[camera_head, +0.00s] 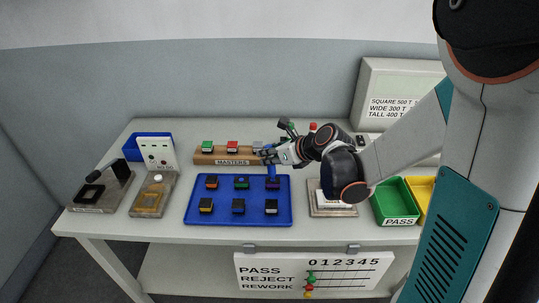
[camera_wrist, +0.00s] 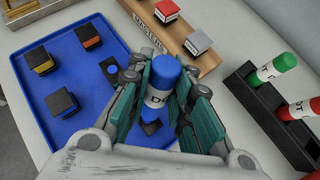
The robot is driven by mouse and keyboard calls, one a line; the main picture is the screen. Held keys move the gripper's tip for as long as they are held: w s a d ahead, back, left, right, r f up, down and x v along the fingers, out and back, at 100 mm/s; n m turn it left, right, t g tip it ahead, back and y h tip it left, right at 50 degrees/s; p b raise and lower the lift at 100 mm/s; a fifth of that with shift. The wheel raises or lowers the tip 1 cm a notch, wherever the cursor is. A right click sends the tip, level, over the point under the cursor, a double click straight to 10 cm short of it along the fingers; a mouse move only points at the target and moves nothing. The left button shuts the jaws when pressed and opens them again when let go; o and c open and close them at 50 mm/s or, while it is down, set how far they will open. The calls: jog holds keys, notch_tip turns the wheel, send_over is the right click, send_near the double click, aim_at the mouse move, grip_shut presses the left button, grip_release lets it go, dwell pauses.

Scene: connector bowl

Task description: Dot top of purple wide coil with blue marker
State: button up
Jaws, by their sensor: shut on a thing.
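My gripper (camera_head: 268,158) is shut on the blue marker (camera_head: 271,171), which also shows between the fingers (camera_wrist: 160,100) in the wrist view. The marker has a white label and stands about upright, its lower end pointing down over the right of the tray's back row. Just under it is a dark coil with a purplish band (camera_head: 273,184). Whether the tip touches that coil I cannot tell.
The blue tray (camera_head: 224,216) holds several other dark-topped coils, including an orange-banded one (camera_head: 211,182). The MASTERS block (camera_head: 212,159) stands behind it. A black rack (camera_wrist: 262,118) with a green marker (camera_wrist: 272,68) and a red marker (camera_wrist: 302,109) is to the right.

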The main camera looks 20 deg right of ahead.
jog(key=shift+r+p, duration=2.25)
jog(key=shift+r, duration=1)
